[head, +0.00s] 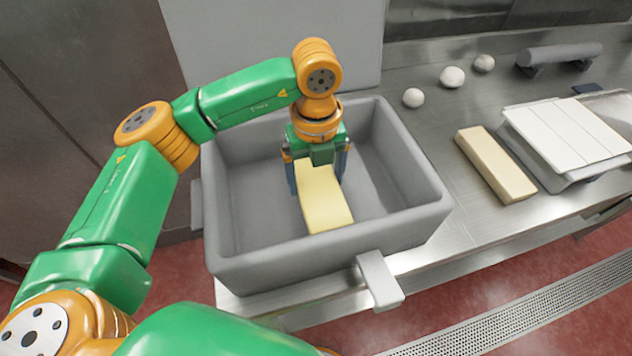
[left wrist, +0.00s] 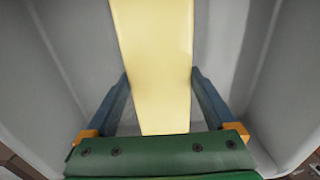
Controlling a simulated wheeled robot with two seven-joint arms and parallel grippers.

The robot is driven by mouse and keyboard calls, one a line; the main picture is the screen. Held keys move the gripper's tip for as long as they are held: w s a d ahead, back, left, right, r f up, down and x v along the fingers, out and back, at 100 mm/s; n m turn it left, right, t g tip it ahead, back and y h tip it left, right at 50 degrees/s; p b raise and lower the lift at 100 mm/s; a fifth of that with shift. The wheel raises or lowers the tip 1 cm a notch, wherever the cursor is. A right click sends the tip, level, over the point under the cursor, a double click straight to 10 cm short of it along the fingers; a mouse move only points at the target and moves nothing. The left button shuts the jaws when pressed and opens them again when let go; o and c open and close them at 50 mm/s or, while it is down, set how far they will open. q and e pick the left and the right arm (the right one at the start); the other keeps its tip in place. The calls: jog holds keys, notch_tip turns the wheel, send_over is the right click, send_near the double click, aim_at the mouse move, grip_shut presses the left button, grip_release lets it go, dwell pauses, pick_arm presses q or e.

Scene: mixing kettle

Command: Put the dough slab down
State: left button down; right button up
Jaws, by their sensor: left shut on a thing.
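A pale yellow dough slab (head: 326,204) is inside the grey kettle (head: 222,205), a deep rectangular open tub. My left gripper (head: 318,178) reaches down into the kettle and is shut on the slab, one finger on each long side. In the left wrist view the slab (left wrist: 155,60) runs between the two blue fingers (left wrist: 158,95), with grey kettle walls on both sides. I cannot tell whether the slab's underside touches the kettle floor. My right gripper is not in view.
A second beige slab (head: 495,165) lies on the steel counter (head: 420,135) to the right, beside a scale-like stand with a white panelled top (head: 568,132). Several white dough balls (head: 452,77) and a grey roller (head: 560,54) are behind. A grey handle (head: 380,280) juts from the kettle's front.

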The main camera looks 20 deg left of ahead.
aim_at(316, 181)
pick_arm(q)
jog(key=shift+s+f, duration=0.2)
jog(key=shift+f, duration=0.95)
grip_release()
jog(key=shift+f, duration=0.15)
notch_tip(316, 181, up, 12)
jog(key=shift+r, duration=0.2)
